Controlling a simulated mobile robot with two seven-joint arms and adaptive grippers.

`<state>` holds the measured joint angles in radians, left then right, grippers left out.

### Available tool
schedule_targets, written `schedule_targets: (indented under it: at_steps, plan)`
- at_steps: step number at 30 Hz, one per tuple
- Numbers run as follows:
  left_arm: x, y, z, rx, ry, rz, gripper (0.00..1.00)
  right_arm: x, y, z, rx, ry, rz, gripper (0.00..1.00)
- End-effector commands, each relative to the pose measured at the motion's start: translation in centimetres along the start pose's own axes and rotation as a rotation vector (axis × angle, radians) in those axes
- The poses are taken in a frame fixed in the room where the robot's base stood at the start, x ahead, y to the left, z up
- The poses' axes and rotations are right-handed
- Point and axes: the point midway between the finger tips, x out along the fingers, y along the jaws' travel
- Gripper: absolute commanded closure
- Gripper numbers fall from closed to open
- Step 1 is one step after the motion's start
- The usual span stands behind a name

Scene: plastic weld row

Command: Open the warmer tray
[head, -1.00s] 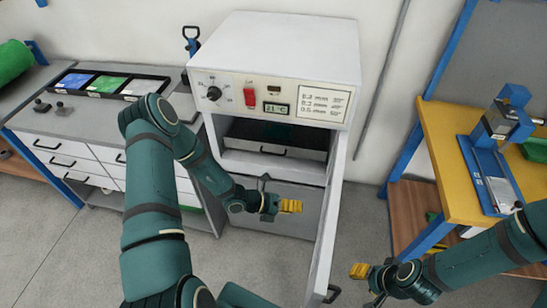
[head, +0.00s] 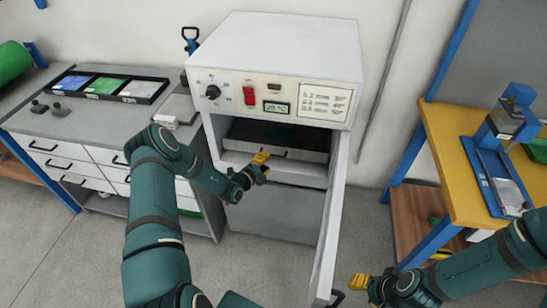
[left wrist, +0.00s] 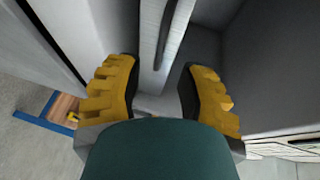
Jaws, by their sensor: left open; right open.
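The white warmer (head: 275,48) stands with its door (head: 328,225) swung open to the right. The tray (head: 308,152) sits inside the upper opening, with a dark handle on its front, partly behind my left gripper. My left gripper (head: 262,157) is open and empty, right at the tray front by the handle. In the left wrist view its yellow fingers (left wrist: 160,92) stand apart, with a pale strip and a dark bar running between and beyond them; contact cannot be told. My right gripper (head: 362,282) is open and empty, low to the right of the door.
A grey bench (head: 95,122) with drawers and a black bin of coloured sheets (head: 108,86) stands at left. A yellow table (head: 447,165) with a blue fixture (head: 492,170) stands at right. The open door stands between my two grippers. Floor in front is partly clear.

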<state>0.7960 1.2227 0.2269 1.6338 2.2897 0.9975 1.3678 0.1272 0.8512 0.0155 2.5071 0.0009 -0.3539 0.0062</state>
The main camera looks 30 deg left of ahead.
Motion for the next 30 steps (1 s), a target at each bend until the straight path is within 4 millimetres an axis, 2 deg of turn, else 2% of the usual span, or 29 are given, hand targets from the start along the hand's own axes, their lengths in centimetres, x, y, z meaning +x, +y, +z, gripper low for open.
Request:
schedule_targets:
  at_steps: [3,9,15,23,24,27,30]
  plan:
    - [2.4,0.1,-0.1,0.002,0.002,-0.002,0.61,0.5,0.2,0.2,-0.001,-0.004,0.0,0.53]
    - [5.0,0.1,-0.1,0.002,0.002,-0.001,0.61,1.0,0.4,0.4,-0.003,-0.009,-0.001,0.53]
    - [6.0,0.1,-0.1,0.001,0.002,0.001,0.61,1.1,0.4,0.5,-0.003,-0.011,-0.001,0.53]
    - [6.1,0.0,-0.1,0.001,0.001,0.001,0.61,1.1,0.4,0.5,-0.003,-0.012,-0.001,0.53]
    - [6.1,0.0,-0.1,0.001,0.001,0.001,0.69,1.1,0.4,0.5,-0.003,-0.012,-0.001,0.53]
    - [6.1,0.0,-0.1,0.001,0.001,0.001,1.0,1.1,0.4,0.5,-0.003,-0.012,-0.001,0.53]
    - [6.1,0.0,-0.1,0.001,0.001,0.001,1.0,1.1,0.4,0.5,-0.003,-0.012,-0.001,0.53]
